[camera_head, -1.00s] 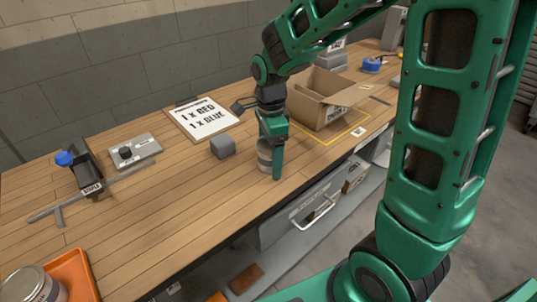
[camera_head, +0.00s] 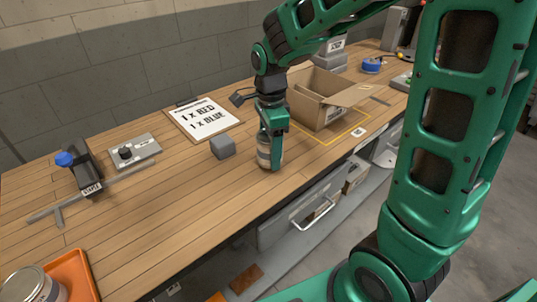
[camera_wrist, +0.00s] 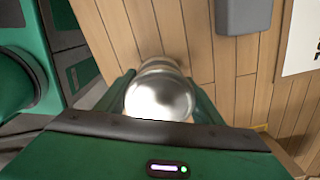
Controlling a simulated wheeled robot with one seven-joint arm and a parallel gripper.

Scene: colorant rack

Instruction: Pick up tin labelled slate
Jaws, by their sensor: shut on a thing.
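A small metal tin (camera_head: 264,153) stands upright near the front edge of the wooden bench. My gripper (camera_head: 270,160) points down over it and is shut on it, with a finger on each side. In the wrist view the tin (camera_wrist: 160,92) shows its shiny round lid between my two fingers. I cannot read its label in either view. It looks to be at bench height; I cannot tell whether it is clear of the surface.
A grey block (camera_head: 223,147) stands just left of the tin. An open cardboard box (camera_head: 318,112) is behind to the right. A clipboard (camera_head: 202,119) lies at the back. An orange tray (camera_head: 72,272) with another tin (camera_head: 32,286) is front left. The middle-left bench is mostly clear.

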